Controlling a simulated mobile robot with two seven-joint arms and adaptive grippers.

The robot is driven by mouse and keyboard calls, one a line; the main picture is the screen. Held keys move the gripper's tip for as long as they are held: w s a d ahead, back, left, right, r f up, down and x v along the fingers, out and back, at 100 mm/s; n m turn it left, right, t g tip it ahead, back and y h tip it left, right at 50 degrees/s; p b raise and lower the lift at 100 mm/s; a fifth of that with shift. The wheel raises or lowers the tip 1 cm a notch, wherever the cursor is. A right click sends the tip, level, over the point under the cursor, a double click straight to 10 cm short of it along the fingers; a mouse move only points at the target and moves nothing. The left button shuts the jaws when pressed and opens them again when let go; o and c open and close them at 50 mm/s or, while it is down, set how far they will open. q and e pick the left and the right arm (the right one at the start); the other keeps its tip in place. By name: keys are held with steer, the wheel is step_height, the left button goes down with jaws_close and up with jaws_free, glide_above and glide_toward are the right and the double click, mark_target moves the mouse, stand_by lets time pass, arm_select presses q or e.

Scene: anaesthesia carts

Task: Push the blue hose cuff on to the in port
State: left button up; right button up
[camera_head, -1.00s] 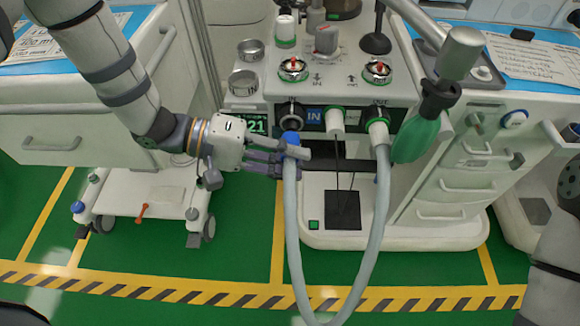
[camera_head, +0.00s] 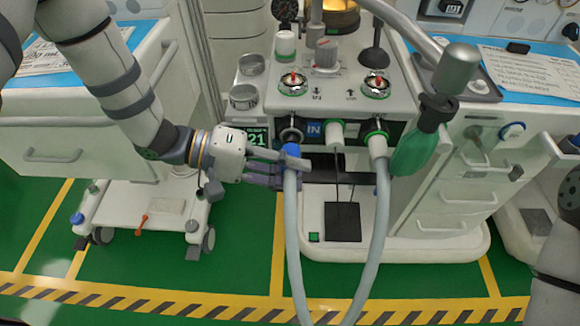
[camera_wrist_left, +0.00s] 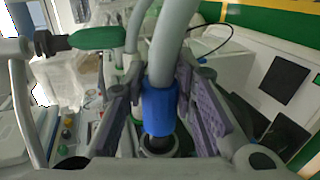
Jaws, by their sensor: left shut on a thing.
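The blue hose cuff (camera_head: 292,151) is on the upper end of a grey hose (camera_head: 291,220). My left gripper (camera_head: 290,164) is shut on the cuff from the left, just below the in port (camera_head: 291,134), beside the blue IN label. In the left wrist view the blue cuff (camera_wrist_left: 160,110) stands between the two finger pads, in line with the port's ring (camera_wrist_left: 158,150). A short dark part of the port shows between cuff and ring. I cannot tell whether the cuff's edge is over it. My right gripper is out of view.
The hose loops down and back up to the out port (camera_head: 377,145). A white port (camera_head: 335,132) sits between the two. A green bag (camera_head: 411,150) hangs at the right. A low wheeled base (camera_head: 150,205) stands left, on the green floor.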

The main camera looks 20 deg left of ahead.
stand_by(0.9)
arm_select(q)
steer(key=shift+w+a, duration=0.25)
steer(key=shift+w, duration=0.45)
steer(key=shift+w+a, duration=0.2)
steer(key=shift+w, duration=0.5)
steer(key=o, duration=1.1)
steer(key=v, duration=1.2)
